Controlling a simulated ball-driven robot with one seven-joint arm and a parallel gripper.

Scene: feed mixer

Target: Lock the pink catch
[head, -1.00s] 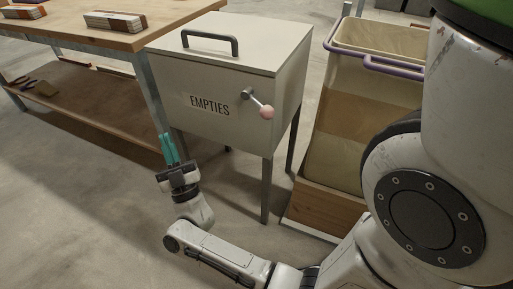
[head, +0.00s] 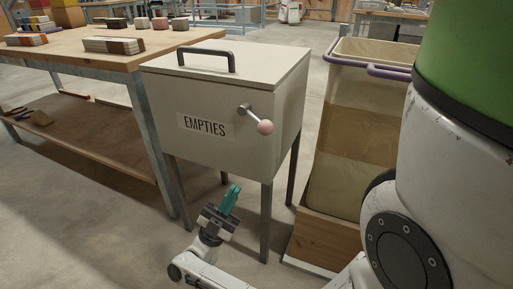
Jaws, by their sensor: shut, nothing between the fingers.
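The pink catch (head: 265,127) is a pink ball on the end of a short metal lever, which pivots on the front of a beige box (head: 160,118) labelled EMPTIES. The lever slants down to the right from its pivot. The box has a flat lid (head: 270,63) with a dark handle, and the lid looks closed. My gripper (head: 231,192), with teal fingers, is below the box's front, lower and left of the pink ball and apart from it. Its fingers are shut and empty, pointing up.
A wooden workbench (head: 100,60) with a lower shelf stands at the left, holding stacked cards and small blocks. A cream bin (head: 345,130) with a purple rim stands in a wooden base (head: 318,241) at the right. The box stands on metal legs. Floor in front is clear.

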